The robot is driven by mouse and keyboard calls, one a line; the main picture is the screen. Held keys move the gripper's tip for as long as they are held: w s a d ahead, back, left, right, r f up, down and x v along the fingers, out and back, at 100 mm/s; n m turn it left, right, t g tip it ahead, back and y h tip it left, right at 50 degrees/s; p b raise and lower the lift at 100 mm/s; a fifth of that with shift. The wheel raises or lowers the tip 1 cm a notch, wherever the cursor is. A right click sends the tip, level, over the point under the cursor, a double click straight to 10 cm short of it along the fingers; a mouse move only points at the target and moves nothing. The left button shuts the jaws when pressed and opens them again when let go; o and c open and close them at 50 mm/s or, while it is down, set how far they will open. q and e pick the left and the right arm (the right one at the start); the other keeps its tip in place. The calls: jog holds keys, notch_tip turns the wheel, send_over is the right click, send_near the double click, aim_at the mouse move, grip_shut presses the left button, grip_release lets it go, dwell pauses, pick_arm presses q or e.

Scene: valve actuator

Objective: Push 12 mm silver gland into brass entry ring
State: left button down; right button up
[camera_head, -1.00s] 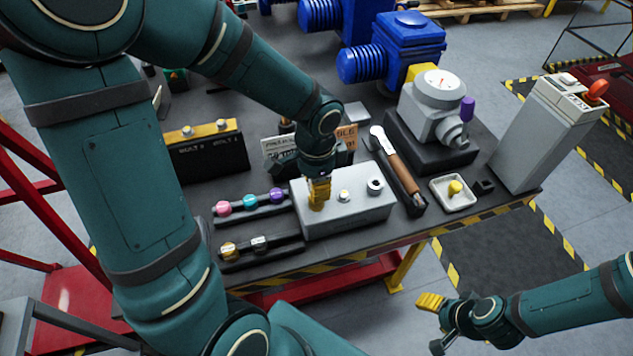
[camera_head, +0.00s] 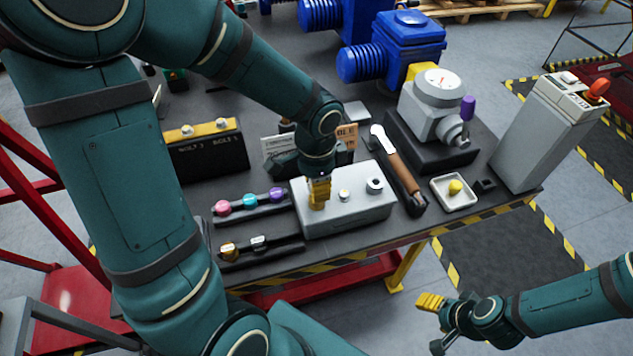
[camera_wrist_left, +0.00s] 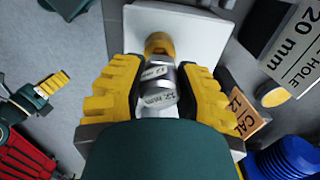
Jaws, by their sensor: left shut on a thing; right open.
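A silver gland marked 12 mm (camera_wrist_left: 160,88) is between the yellow fingers of my left gripper (camera_wrist_left: 160,95), which is shut on it. In the head view my left gripper (camera_head: 318,190) points down at the left part of a pale grey box (camera_head: 350,218) and hides most of the gland. A brass ring (camera_wrist_left: 159,44) shows just beyond the gland in the left wrist view, against the pale box. I cannot tell how deep the gland sits in the ring. My right gripper (camera_head: 435,324) is open and empty, off the table's front edge.
A small fitting (camera_head: 344,195) and a silver ring (camera_head: 375,185) are on the box top. Racks with coloured knobs (camera_head: 250,202) and fittings (camera_head: 259,243) stand left. A brown-handled tool (camera_head: 400,172), a white tray (camera_head: 462,204) and a gauge unit (camera_head: 438,95) stand right.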

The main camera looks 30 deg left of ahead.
pick_arm(q)
jog(key=shift+f+b, duration=1.15)
jog(key=shift+f, duration=0.2)
jog(key=c, duration=0.7)
grip_release()
jog(key=shift+o, duration=0.2)
notch_tip(320, 180, up, 12)
jog(key=shift+s+r, duration=0.1)
